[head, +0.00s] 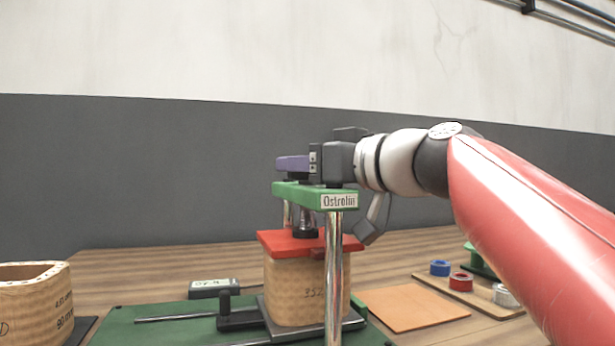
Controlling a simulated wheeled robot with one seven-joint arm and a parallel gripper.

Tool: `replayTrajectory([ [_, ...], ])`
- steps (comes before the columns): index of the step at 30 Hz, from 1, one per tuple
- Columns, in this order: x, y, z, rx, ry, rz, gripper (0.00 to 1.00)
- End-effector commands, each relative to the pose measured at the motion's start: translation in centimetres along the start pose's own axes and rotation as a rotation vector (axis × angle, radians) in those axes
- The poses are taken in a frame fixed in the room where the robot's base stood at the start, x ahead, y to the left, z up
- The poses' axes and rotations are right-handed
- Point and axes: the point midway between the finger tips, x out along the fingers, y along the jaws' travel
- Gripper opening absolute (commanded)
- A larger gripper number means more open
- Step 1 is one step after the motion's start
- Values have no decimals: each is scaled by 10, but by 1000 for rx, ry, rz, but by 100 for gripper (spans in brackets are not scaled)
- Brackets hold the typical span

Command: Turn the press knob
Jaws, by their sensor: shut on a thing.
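The press has a green top beam (298,194) labelled "Ostrolin" on shiny metal posts (334,270). The purple press knob (291,163) sits above the beam. My gripper (314,160) reaches in level from the right, just above the beam, and is shut on the knob; its fingertips are partly hidden. Below the beam, a dark press foot (305,233) reaches down to a red plate (285,243). The plate lies on a tan wound coil (300,290), which stands upright between the posts.
A green mat (175,325) lies under the press, with a small dark meter (213,288) behind it. Another coil (35,295) stands at left. An orange sheet (412,307) and blue (440,268), red (461,282) and white (503,295) tape rolls lie at right.

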Motion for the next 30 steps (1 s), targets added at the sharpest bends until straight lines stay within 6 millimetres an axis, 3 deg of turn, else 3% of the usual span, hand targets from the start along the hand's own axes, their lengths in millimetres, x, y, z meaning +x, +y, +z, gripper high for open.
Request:
replayTrajectory([
  [18, 0, 0, 0, 1, -2, 51, 24],
  [19, 0, 0, 0, 1, -2, 50, 48],
  [23, 0, 0, 0, 1, -2, 50, 65],
  [24, 0, 0, 0, 1, -2, 50, 68],
  [30, 0, 0, 0, 1, -2, 50, 68],
])
